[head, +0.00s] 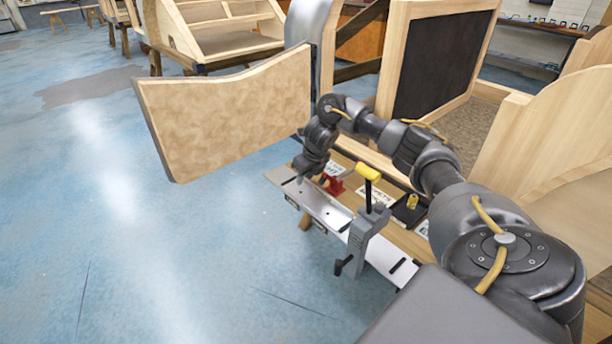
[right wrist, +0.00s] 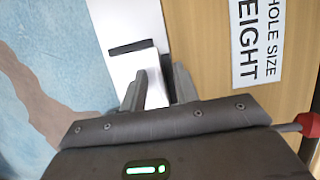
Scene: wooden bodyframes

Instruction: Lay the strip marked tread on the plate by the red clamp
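A long pale metal plate (head: 325,212) with dark slots runs along the bench's near edge. A small red clamp (head: 333,184) stands beside its far part; a red piece (right wrist: 308,125) shows at the right edge of the wrist view. My right gripper (head: 301,178) points down at the plate's far end, left of the red clamp. In the wrist view, its two fingers (right wrist: 158,88) stand either side of a small white piece; I cannot tell whether they grip it. The plate (right wrist: 128,20) lies beyond them. I cannot read "tread" on anything. My left gripper is out of view.
A grey clamp with a yellow handle (head: 368,222) stands across the plate. A black block with a yellow knob (head: 409,209) and white labels lie on the wooden bench (right wrist: 205,40). A large wooden panel (head: 230,110) rises behind the plate's far end. Open floor lies left.

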